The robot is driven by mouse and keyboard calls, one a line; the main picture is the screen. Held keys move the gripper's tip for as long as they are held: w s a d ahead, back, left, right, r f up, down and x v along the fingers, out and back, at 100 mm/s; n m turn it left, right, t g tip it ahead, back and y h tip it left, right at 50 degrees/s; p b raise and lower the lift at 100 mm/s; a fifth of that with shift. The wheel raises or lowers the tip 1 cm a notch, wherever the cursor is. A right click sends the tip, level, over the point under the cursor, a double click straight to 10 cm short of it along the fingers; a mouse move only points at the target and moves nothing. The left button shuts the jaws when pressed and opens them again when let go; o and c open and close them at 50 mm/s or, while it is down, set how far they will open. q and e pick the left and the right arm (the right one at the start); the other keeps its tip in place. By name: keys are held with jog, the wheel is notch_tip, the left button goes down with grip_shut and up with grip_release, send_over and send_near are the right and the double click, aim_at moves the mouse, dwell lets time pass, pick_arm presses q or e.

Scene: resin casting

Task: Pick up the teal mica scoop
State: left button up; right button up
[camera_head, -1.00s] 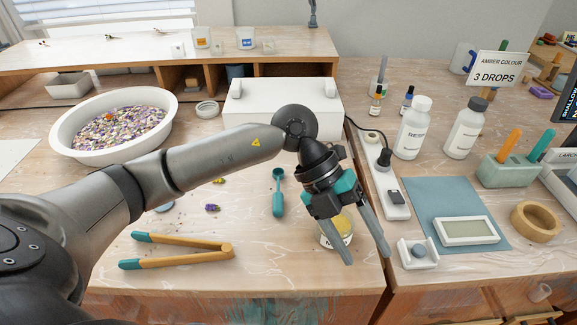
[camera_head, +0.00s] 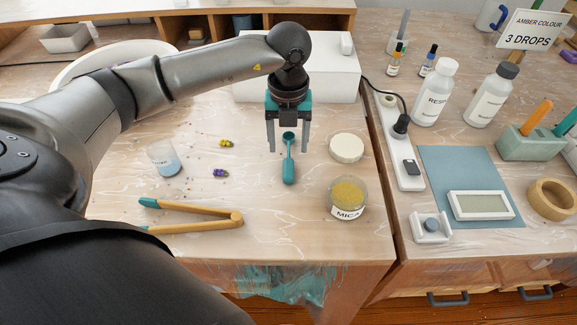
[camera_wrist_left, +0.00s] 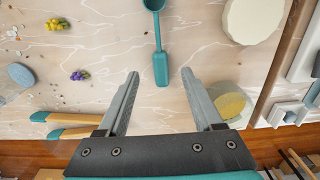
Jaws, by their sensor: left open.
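The teal mica scoop (camera_head: 289,162) lies on the wooden table, its bowl towards the back and its handle towards the front. My left gripper (camera_head: 288,150) is open and empty in the head view, with its fingers on either side of the scoop's bowl end in the picture. In the left wrist view the scoop (camera_wrist_left: 160,50) shows beyond the gap between the open fingertips (camera_wrist_left: 160,72), and nothing is between the fingers. The mica jar (camera_head: 347,198) with gold powder stands open to the right of the scoop. My right gripper is not in view.
A white round lid (camera_head: 346,148) lies right of the scoop, behind the jar. Wooden tongs with teal tips (camera_head: 195,216) lie at front left. A small cup (camera_head: 164,158) and flower bits (camera_head: 221,173) are to the left. A white box (camera_head: 325,80) stands behind.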

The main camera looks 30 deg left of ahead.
aim_at(288, 161)
pick_arm(q)
jog(key=shift+f, duration=0.45)
jog(key=shift+f+b, duration=0.8)
jog(key=shift+f, duration=1.55)
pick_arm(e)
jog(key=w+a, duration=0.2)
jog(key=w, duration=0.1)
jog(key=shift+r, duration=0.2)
pick_arm(q)
grip_shut()
